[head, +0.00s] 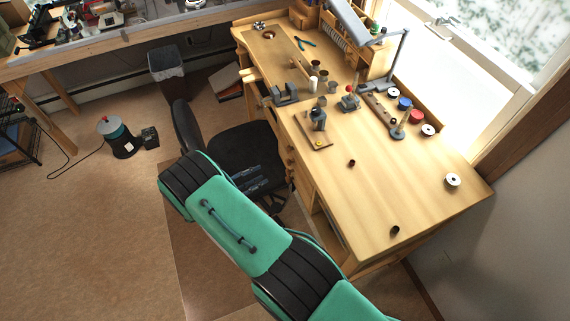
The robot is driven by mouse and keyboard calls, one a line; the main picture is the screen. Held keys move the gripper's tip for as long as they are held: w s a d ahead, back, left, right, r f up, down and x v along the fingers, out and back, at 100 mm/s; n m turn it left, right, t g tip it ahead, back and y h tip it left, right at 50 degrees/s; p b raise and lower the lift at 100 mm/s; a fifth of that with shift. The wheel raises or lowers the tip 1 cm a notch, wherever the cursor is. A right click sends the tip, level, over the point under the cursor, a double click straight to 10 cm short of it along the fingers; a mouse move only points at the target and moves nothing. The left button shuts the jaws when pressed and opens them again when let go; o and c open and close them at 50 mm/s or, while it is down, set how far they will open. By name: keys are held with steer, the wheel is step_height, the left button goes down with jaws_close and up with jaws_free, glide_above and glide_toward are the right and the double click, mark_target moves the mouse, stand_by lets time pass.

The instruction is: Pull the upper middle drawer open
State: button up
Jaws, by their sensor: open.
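The wooden workbench (400,185) stands at the right, seen from above. Its drawer column (305,183) shows as a narrow, steep strip under the left edge of the top. I cannot make out the upper middle drawer, its handle or how far it is open. My green and black arm crosses the lower middle. Grey-blue parts beyond it, over the dark chair seat, look like my gripper (274,182), partly hidden by the arm. It is open, to the left of the drawer fronts and apparently apart from them. I see nothing held.
A black chair (243,150) stands close to the bench's left side, around my gripper. Tools and small jars crowd the back of the bench top. A waste bin (166,68) stands behind the chair.

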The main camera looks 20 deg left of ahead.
steer(key=x, duration=1.3)
steer(key=shift+c, duration=0.2)
jaws_close()
